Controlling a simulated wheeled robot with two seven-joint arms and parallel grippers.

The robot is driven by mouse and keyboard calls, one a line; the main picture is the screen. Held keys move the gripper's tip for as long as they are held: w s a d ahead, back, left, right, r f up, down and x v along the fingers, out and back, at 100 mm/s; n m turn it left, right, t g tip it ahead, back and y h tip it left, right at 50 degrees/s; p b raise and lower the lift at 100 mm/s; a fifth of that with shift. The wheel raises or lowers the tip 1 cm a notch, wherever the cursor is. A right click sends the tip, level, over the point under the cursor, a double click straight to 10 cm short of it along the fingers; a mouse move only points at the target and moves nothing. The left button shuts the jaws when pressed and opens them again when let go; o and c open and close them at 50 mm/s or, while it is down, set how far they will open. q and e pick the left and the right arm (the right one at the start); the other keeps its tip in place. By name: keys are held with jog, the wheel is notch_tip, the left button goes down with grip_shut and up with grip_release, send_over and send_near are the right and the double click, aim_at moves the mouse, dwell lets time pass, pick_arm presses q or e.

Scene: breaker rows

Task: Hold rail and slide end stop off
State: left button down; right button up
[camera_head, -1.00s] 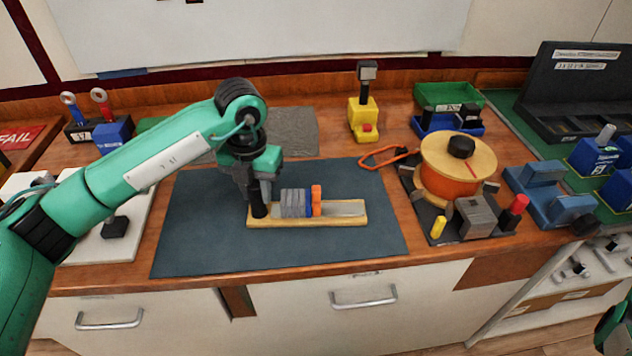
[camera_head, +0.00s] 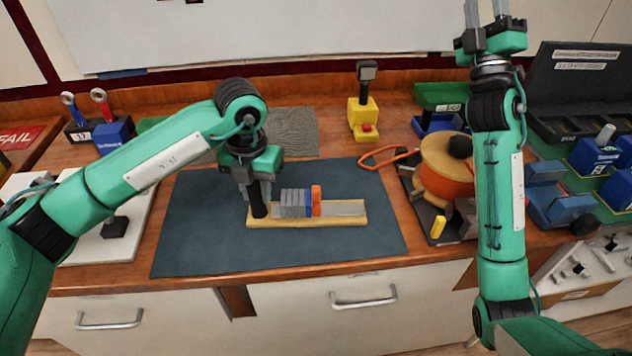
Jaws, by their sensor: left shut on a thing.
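The rail (camera_head: 345,208) is a grey strip on a yellow wooden base (camera_head: 310,222), lying on the dark mat. Several grey breaker blocks (camera_head: 293,203) stand on it, then a thin blue one (camera_head: 309,203). The orange end stop (camera_head: 316,201) stands at their right side, with bare rail to its right. My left gripper (camera_head: 259,203) points down at the rail's left end and is shut there, on the rail or its base; its fingers hide the exact contact. My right gripper (camera_head: 486,15) is raised at the upper right, fingers up and apart, far from the rail.
The dark mat (camera_head: 200,235) has free room around the base. A yellow device (camera_head: 363,115), an orange clamp-like loop (camera_head: 385,158) and an orange spool (camera_head: 445,168) stand behind and to the right.

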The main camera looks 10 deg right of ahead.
jog(key=a+f+n+g, duration=0.2)
jog(key=a+f+n, duration=0.2)
jog(key=a+f, duration=0.55)
jog(key=n+g+h, duration=0.3)
jog(key=n+g, duration=0.5)
jog(key=n, duration=0.7)
send_near(316, 194)
jog(key=shift+w+r, duration=0.25)
jog(key=shift+w, duration=0.35)
jog(key=w, duration=0.7)
jog(key=w+d, duration=0.1)
jog(key=w, duration=0.3)
jog(key=shift+w+d, duration=0.1)
jog(key=shift+w, duration=0.3)
grip_shut()
